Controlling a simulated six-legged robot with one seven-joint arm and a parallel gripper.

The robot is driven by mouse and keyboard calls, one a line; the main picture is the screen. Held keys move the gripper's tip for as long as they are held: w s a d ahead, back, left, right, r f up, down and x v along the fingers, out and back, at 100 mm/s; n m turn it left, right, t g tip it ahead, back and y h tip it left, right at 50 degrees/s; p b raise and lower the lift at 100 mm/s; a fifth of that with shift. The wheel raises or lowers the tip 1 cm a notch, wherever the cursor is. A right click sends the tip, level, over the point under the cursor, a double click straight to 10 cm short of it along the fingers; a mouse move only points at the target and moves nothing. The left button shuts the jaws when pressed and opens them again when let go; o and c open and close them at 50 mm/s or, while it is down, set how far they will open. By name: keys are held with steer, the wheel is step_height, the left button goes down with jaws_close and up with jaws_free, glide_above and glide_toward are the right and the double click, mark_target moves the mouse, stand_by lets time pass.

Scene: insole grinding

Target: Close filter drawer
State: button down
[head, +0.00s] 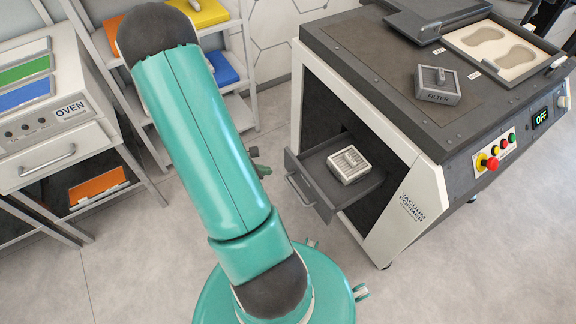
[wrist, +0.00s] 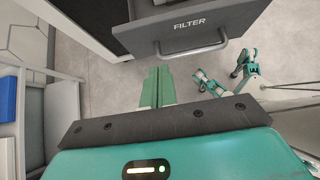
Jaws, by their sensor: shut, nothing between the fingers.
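The filter drawer (head: 322,192) stands pulled out of the side of the vacuum former (head: 372,165) in the head view. A pale filter block (head: 350,164) lies inside it. In the wrist view the drawer front (wrist: 200,30) carries the word FILTER and a grey bar handle (wrist: 190,47). My gripper (wrist: 157,72) shows green fingers held together, empty, just below the left end of the handle in the picture. A small gap seems to lie between fingertips and drawer front; contact is hard to tell. In the head view my arm hides most of the gripper.
A grey filter piece (head: 438,86) sits on top of the machine, near a tray with insole shapes (head: 490,45). An oven (head: 45,110) and a shelf with coloured sheets (head: 215,60) stand at the left. Open floor (head: 440,280) lies in front.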

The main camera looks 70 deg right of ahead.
mark_target(296, 167)
steer(key=x, duration=0.3)
steer(key=r+x, duration=0.1)
steer(key=x, duration=0.1)
steer(key=s+d+x, duration=0.1)
steer(key=x, duration=0.2)
steer(key=shift+s+d, duration=0.15)
steer(key=shift+d, duration=0.05)
steer(key=shift+s+d, duration=0.35)
steer(key=shift+d, duration=0.1)
